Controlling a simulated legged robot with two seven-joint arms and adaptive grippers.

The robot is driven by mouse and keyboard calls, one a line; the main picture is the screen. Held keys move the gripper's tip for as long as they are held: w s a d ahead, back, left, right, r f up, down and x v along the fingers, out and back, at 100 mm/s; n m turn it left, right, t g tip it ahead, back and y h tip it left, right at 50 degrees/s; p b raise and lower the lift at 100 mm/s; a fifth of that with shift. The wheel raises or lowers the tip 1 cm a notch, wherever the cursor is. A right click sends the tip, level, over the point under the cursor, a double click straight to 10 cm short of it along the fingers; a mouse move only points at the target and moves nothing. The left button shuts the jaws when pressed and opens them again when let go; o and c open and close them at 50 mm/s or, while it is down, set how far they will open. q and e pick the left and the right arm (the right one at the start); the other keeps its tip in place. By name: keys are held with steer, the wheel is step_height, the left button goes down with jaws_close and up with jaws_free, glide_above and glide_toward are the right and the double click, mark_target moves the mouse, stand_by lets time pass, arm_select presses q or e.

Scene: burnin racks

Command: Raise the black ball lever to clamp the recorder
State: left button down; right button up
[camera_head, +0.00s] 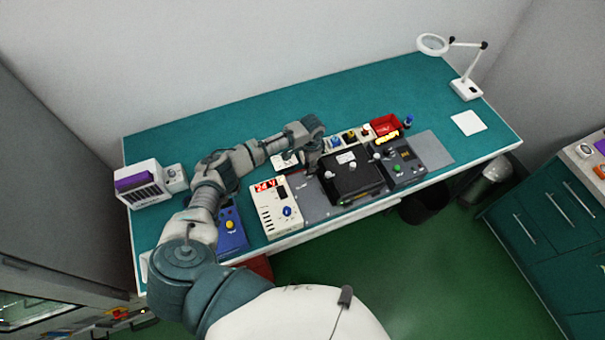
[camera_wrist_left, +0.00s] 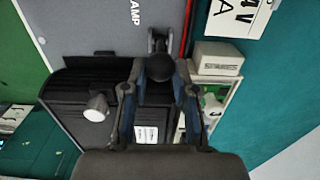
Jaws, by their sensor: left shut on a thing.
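The black ball (camera_wrist_left: 160,67) of the lever sits between the fingertips of my left gripper (camera_wrist_left: 160,75) in the left wrist view. The gripper is shut on it. A short metal bracket (camera_wrist_left: 158,40) shows just beyond the ball; the rest of the lever is hidden. The black recorder (camera_head: 352,182) lies on the grey plate (camera_head: 308,205), and also shows in the left wrist view (camera_wrist_left: 75,85) beside the fingers, with a pale knob. In the head view my left gripper (camera_head: 312,155) is at the recorder's back left corner, where the ball cannot be made out. My right gripper is not in view.
A white instrument (camera_head: 268,212) with a red display stands left of the plate, and a dark control box (camera_head: 405,160) stands right of the recorder. A red bin (camera_head: 384,124) and small parts are behind. The back of the teal table (camera_head: 250,110) is clear.

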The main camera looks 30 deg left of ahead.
arm_select(q)
steer(key=c, duration=1.2)
jaws_free()
steer(key=shift+o, duration=0.6)
steer(key=shift+f, duration=0.1)
steer(key=shift+a, duration=0.1)
steer(key=shift+r, duration=4.55)
steer(key=shift+s, duration=0.1)
